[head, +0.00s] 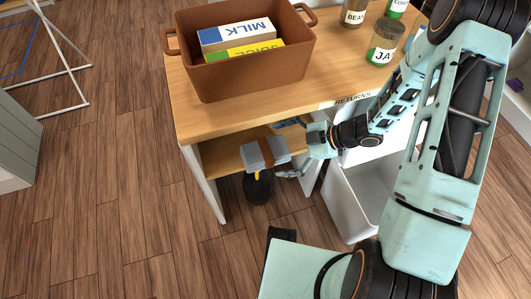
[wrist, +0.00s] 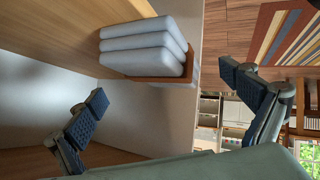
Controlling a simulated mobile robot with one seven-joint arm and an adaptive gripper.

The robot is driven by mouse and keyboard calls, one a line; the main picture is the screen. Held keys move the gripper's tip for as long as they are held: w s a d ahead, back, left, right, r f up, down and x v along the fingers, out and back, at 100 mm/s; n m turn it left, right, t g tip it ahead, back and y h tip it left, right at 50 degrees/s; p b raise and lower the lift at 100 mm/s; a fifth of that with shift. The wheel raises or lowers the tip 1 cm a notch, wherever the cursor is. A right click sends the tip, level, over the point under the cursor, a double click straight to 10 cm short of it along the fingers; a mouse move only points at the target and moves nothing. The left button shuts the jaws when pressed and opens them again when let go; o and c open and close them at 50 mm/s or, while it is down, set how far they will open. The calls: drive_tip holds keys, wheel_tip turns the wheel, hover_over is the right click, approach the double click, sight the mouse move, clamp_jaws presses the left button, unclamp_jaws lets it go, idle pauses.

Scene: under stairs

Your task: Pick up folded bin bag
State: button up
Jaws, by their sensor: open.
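The folded bin bag is a pale grey, layered bundle with a brown band. In the head view the bag (head: 254,154) is at the front of the desk's lower shelf. In the wrist view the bag (wrist: 142,48) is above centre, beside a wooden board. My gripper (head: 290,148) is just right of the bag in the head view, pointing at it. In the wrist view my gripper (wrist: 167,100) has its fingers wide apart with nothing between the tips, and the bag lies beyond them. The bag's far side is hidden.
The desk top (head: 210,120) is above the bag and holds a brown bin (head: 240,77) with cartons, plus several jars. A dark round object (head: 259,190) is below the bag. An open white drawer (head: 350,205) is below my forearm.

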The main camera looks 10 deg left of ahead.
sight(270, 150)
drive_tip(key=b+x, duration=0.1)
drive_tip(key=x, duration=0.2)
drive_tip(key=shift+w+a+f, duration=0.1)
drive_tip(key=shift+a+f, duration=0.15)
drive_tip(key=shift+f, duration=0.05)
drive_tip(key=c, duration=1.3)
drive_tip(key=shift+r, duration=0.1)
drive_tip(key=shift+r, duration=0.3)
drive_tip(key=c, duration=0.3)
drive_tip(key=r, duration=0.1)
drive_tip(key=r+p, duration=0.2)
drive_tip(key=shift+s+r, duration=0.2)
drive_tip(key=shift+s, duration=0.05)
drive_tip(key=c, duration=0.6)
drive_tip(key=s+d+r+p, duration=0.1)
drive_tip(key=s+r+p, duration=0.1)
drive_tip(key=s+r, duration=0.2)
drive_tip(key=s+d+r+p, duration=0.1)
drive_tip(key=s+r+p, duration=0.2)
drive_tip(key=s, duration=0.6)
drive_tip(key=shift+s+d+r, duration=0.15)
drive_tip(key=shift+d+r, duration=0.15)
drive_tip(key=shift+r, duration=0.7)
